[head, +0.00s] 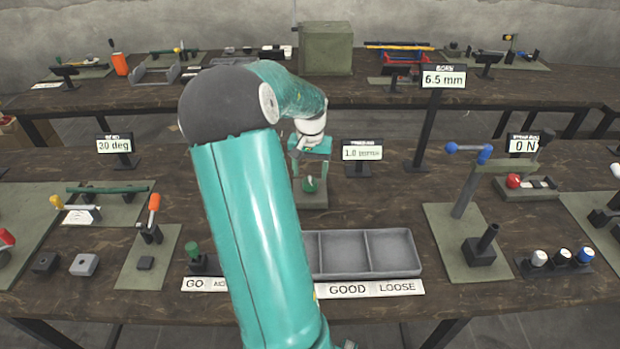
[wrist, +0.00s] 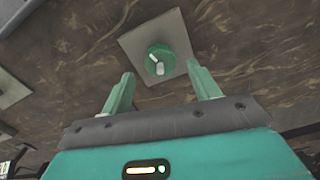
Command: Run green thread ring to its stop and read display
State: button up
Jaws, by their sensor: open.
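The green thread ring (wrist: 160,61) sits on a grey-green square plate (wrist: 134,44) in the wrist view, with a pale mark on its face. In the head view the ring (head: 310,185) is partly hidden below my wrist. My gripper (wrist: 160,88) is open, its two green fingers apart on either side of the ring's near side, not touching it. The gripper also shows in the head view (head: 311,160), above the ring. The display (head: 362,153) just right of it reads 1.0, with a unit too small to read surely.
Other displays read 20 deg (head: 115,145), 6.5 mm (head: 443,78) and 0 N (head: 524,146). A post with a blue-ended handle (head: 468,175) stands to the right.

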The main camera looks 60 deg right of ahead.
aim_at(310, 181)
jog(key=shift+f, duration=1.65)
jog(key=c, duration=1)
jog(key=shift+o, duration=0.2)
jog(key=shift+m, duration=1.4)
jog(key=o, duration=1)
jog(key=shift+c, duration=0.2)
notch_tip(310, 181, up, 14)
